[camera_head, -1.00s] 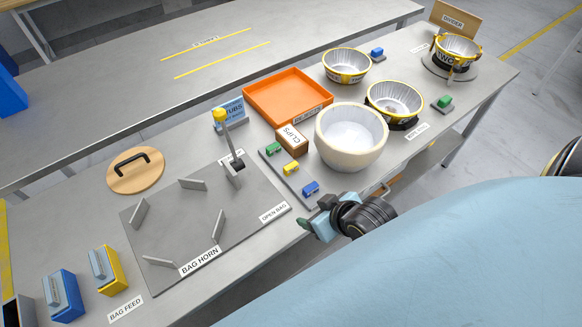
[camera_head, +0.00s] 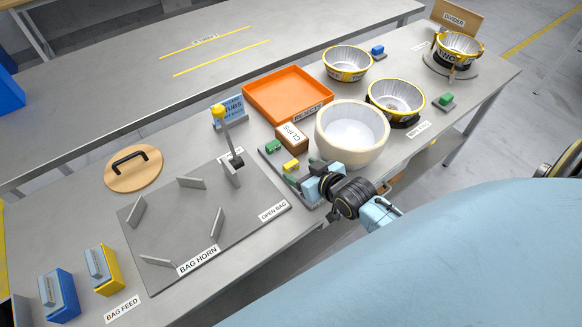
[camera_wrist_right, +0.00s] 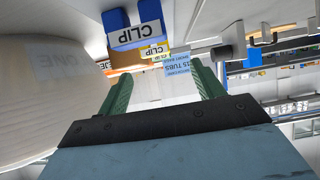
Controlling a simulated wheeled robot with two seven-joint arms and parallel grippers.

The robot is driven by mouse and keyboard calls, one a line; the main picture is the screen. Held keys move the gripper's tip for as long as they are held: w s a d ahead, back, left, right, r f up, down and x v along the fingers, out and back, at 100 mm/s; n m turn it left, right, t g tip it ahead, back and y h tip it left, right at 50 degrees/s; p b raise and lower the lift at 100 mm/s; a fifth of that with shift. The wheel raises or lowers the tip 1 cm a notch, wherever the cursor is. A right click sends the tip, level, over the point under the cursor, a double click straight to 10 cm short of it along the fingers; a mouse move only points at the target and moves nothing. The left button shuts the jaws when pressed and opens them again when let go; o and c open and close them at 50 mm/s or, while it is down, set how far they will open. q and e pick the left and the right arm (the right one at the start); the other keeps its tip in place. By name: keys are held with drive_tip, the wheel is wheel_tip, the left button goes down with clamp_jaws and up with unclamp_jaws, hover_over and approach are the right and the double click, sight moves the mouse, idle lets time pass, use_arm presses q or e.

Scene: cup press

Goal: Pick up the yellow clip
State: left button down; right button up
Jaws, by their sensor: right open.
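The yellow clip (camera_head: 291,165) stands on the grey clip plate (camera_head: 266,160), between the green clip (camera_head: 272,147) and the gripper. It also shows in the right wrist view (camera_wrist_right: 155,51), behind the blue clip (camera_wrist_right: 133,27). My right gripper (camera_head: 297,181) is open and empty, over the front end of the plate, close to the yellow clip but apart from it. It hides the blue clip in the head view. In the wrist view the two green fingers of the right gripper (camera_wrist_right: 163,86) are spread, with the yellow clip beyond their tips. My left gripper is not in view.
A large cream bowl (camera_head: 352,150) stands close to the right of my right gripper. A brown CLIPS box (camera_head: 291,137) and an orange tray (camera_head: 287,95) are behind the clips. The bag horn plate (camera_head: 165,230) with upright fins lies to the left.

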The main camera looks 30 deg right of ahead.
sight(291, 164)
drive_tip(key=x, duration=0.2)
drive_tip(key=b+x, duration=0.1)
drive_tip(key=x, duration=0.3)
drive_tip(key=shift+s+d+f, duration=0.1)
drive_tip(key=shift+d+f, duration=0.05)
drive_tip(key=shift+d, duration=0.15)
drive_tip(key=c, duration=1)
